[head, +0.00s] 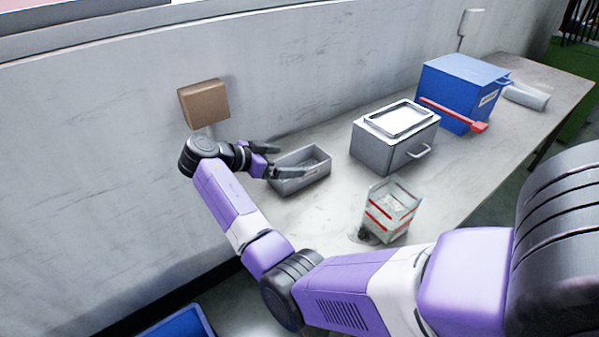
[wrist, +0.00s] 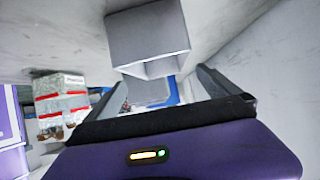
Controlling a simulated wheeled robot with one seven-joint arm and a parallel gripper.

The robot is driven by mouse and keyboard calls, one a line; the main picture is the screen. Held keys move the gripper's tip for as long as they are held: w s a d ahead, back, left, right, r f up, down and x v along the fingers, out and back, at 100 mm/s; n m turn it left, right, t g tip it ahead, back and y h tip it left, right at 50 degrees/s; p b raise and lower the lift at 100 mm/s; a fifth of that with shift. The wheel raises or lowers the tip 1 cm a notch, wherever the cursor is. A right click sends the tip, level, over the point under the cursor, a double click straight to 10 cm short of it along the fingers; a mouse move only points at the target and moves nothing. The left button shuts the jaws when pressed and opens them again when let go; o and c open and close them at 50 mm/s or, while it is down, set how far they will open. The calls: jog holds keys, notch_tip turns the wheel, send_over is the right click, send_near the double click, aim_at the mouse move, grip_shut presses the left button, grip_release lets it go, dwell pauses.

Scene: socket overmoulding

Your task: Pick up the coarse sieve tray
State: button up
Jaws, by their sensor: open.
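In the wrist view a grey box-like body, apparently the same tray (wrist: 147,32), shows ahead, between and beyond the open fingers (wrist: 160,84). I see nothing held, and cannot tell whether the fingers touch the tray.
A grey box (head: 385,152) with a white-framed top and handle stands right of the tray. A red-striped clear container (head: 391,212) stands in front. A blue bin (head: 462,85), a red tool (head: 455,114) and a grey roll (head: 526,96) lie farther right. A brown block (head: 204,104) is at the wall.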

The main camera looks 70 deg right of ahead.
aim_at(299, 161)
jog(key=shift+x, duration=3.15)
jog(key=shift+a, duration=0.1)
jog(key=c, duration=1.3)
jog(key=shift+c, duration=0.5)
jog(key=shift+r, duration=0.1)
